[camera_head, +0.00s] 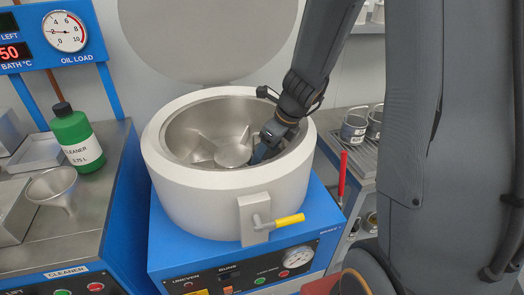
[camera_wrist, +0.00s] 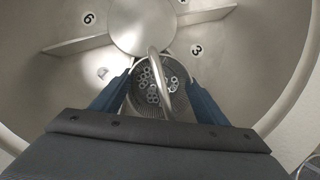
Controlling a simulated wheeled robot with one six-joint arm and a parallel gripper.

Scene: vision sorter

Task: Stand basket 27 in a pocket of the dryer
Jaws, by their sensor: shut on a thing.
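The white dryer drum (camera_head: 190,205) stands on a blue base with its grey lid (camera_head: 180,35) raised. Inside are a round hub (camera_head: 232,155) and radial dividers. My gripper (camera_head: 262,152) reaches down into the right side of the bowl. In the wrist view, my gripper (camera_wrist: 160,85) is shut on a round mesh basket (camera_wrist: 174,70) with a loop handle (camera_wrist: 158,75) and several small ring-shaped parts inside. The basket is beside the hub (camera_wrist: 143,25), between two dividers. Whether its base touches the bowl floor cannot be told. No number shows on it. In the head view it is hidden.
A yellow-handled latch (camera_head: 287,220) sticks out in front. A green cleaner bottle (camera_head: 76,137) and a funnel (camera_head: 54,186) stand on the left bench. Metal baskets (camera_head: 354,127) stand on a rack at right.

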